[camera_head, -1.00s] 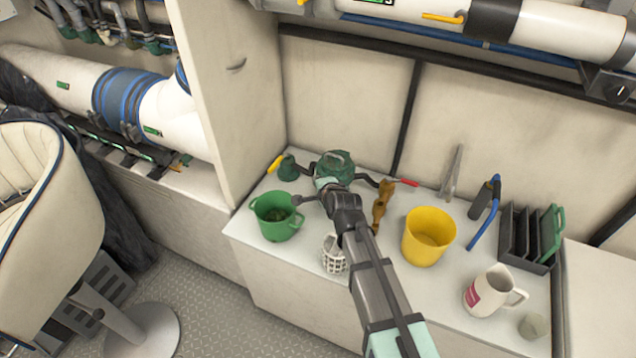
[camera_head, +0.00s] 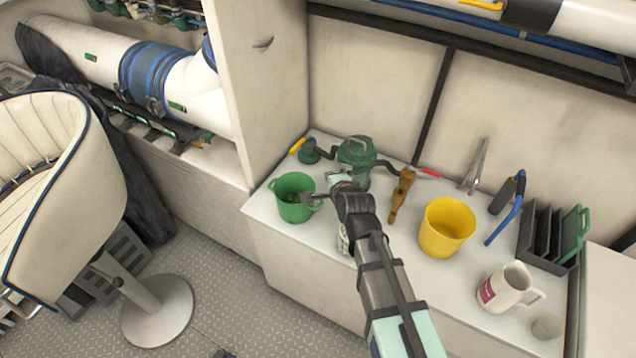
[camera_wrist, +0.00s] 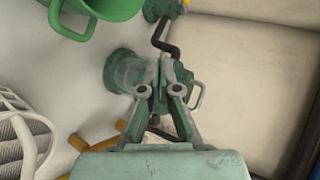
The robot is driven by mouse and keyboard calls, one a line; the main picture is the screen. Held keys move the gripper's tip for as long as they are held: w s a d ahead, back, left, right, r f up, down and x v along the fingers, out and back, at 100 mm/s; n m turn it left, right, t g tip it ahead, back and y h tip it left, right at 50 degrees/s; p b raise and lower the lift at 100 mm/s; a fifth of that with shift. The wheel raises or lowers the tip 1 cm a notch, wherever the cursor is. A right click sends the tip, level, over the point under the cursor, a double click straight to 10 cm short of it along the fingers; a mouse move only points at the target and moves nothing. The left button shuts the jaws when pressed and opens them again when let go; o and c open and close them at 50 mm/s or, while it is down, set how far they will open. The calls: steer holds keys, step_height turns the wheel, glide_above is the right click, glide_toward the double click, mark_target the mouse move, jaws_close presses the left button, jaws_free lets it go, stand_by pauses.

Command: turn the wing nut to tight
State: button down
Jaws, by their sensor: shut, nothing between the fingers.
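A dark green fitting with a round body (camera_head: 357,152) stands on the white counter near the back wall, with dark cranked arms to its left and right. In the wrist view its body (camera_wrist: 125,72) lies partly behind my fingers, and a pale loop handle (camera_wrist: 198,97) shows beside them. I cannot make out a wing nut; it is hidden or too small to tell. My gripper (camera_head: 335,184) is in front of the fitting, between it and the green bucket's right side. In the wrist view my gripper (camera_wrist: 163,62) is shut and empty; whether it touches the fitting is unclear.
A green bucket (camera_head: 294,207) stands close left of my gripper. A white basket (camera_wrist: 22,140) is partly hidden by my arm.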

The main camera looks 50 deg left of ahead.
steer(key=s+d+r+b, duration=0.1)
steer(key=s+d+r, duration=0.1)
steer(key=s, duration=0.3)
steer(key=shift+r, duration=0.45)
steer(key=c, duration=1.7)
jaws_free()
steer(key=shift+s+d+r, duration=0.1)
steer(key=shift+s+r, duration=0.1)
steer(key=shift+s, duration=0.05)
steer(key=o, duration=1.1)
steer(key=shift+w+r, duration=0.3)
steer(key=shift+r, duration=0.25)
steer(key=shift+w+r, duration=0.25)
steer(key=shift+r, duration=0.3)
step_height(320, 180, up, 10)
steer(key=n+g+h+p, duration=0.4)
steer(key=n+g+h, duration=0.1)
steer(key=n+h, duration=0.6)
glide_above(346, 165)
steer(key=shift+m, duration=0.3)
step_height(346, 165, down, 17)
steer(key=p, duration=0.4)
steer(key=shift+f+p, duration=0.15)
steer(key=shift+p, duration=0.2)
